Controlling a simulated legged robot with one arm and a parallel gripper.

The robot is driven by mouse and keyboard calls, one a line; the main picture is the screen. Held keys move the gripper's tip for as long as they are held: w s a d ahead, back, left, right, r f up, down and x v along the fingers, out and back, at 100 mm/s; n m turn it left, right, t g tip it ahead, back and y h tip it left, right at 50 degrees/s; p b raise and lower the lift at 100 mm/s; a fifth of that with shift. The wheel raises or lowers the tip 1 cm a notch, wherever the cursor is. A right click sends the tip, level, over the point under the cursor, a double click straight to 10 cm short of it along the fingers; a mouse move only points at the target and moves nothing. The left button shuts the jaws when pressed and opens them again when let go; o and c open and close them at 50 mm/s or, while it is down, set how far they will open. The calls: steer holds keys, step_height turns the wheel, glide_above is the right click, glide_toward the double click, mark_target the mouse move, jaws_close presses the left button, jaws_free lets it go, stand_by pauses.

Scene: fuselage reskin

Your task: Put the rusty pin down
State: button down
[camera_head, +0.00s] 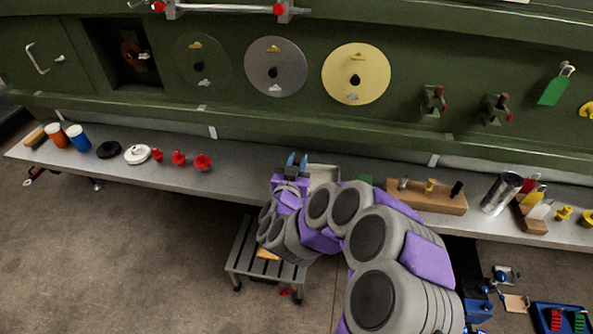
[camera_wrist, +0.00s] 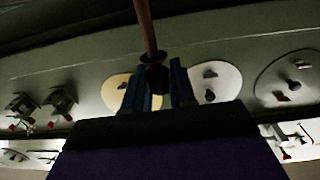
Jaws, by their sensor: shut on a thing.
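My gripper (camera_head: 297,161) is above the back part of the grey bench in the head view, beside a pale open tray (camera_head: 331,170). In the wrist view my gripper's two blue fingers (camera_wrist: 157,88) are shut on the rusty pin (camera_wrist: 146,28), a reddish-brown rod with a wider dark collar between the fingertips. The rod points away from the fingers toward the top of that picture. I cannot make out the pin in the head view. My arm hides part of the bench and the tray's lower right side.
The bench (camera_head: 235,180) carries red knobs (camera_head: 178,158), cups and discs at left. A wooden block (camera_head: 430,195) with several pegs and a metal cylinder (camera_head: 501,193) stand at right. The green panel behind has round plates (camera_head: 356,74) and brackets (camera_head: 433,101). A step stool (camera_head: 245,255) is below.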

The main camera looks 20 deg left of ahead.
steer(key=shift+w+a+f, duration=0.1)
steer(key=shift+w+a, duration=0.35)
step_height(320, 180, down, 4)
steer(key=b, duration=0.3)
steer(key=shift+d+r, duration=0.1)
steer(key=shift+r, duration=0.2)
steer(key=c, duration=0.9)
jaws_free()
steer(key=shift+s, duration=0.15)
steer(key=p+v, duration=0.2)
steer(key=v, duration=0.9)
steer(key=shift+s, duration=0.35)
steer(key=shift+r, duration=0.1)
